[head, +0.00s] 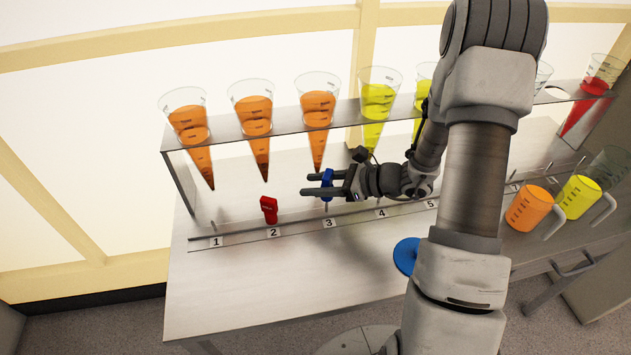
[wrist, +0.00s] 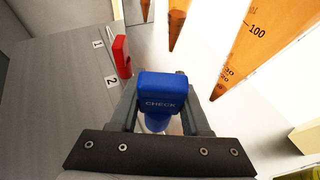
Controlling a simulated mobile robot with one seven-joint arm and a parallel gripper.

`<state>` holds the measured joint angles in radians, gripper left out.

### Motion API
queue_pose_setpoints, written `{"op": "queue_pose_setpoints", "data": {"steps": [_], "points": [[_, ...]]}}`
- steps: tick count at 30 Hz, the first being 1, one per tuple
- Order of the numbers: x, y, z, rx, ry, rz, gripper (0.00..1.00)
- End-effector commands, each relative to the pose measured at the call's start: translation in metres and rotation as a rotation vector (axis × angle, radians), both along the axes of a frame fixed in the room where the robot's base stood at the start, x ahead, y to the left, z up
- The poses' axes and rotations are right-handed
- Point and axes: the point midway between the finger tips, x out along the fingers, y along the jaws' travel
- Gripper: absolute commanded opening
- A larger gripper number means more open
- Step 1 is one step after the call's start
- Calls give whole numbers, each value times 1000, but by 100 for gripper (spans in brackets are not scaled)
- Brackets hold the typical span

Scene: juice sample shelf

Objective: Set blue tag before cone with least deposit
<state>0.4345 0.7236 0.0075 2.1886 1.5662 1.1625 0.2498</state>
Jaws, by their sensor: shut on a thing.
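My gripper (head: 307,184) is shut on the blue tag (head: 327,180), above the rail by label 3 (head: 329,223). In the wrist view the tag (wrist: 158,90) reads CHECK between the fingers. Three orange cones hang in the rack: the first (head: 188,124), the second (head: 256,116) and the third (head: 318,106). Their tips look darker; deposit depths are hard to compare. Yellow cones (head: 376,100) hang to the right, partly behind my arm. A red cone (head: 592,90) is at the far right.
A red tag (head: 268,209) stands at label 2 (head: 273,233), left of my gripper. A blue disc (head: 406,255), an orange beaker (head: 530,207) and a yellow beaker (head: 577,197) are to the right. The bench front left (head: 230,290) is clear. My arm hides part of the rail.

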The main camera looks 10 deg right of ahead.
Motion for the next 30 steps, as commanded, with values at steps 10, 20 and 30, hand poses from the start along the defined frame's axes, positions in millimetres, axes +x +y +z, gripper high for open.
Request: {"op": "queue_pose_setpoints", "data": {"steps": [10, 20, 30], "points": [[0, -1, -8, 0, 0, -1, 0], [0, 0, -8, 0, 0, -1, 0], [0, 0, -16, 0, 0, -1, 0]]}}
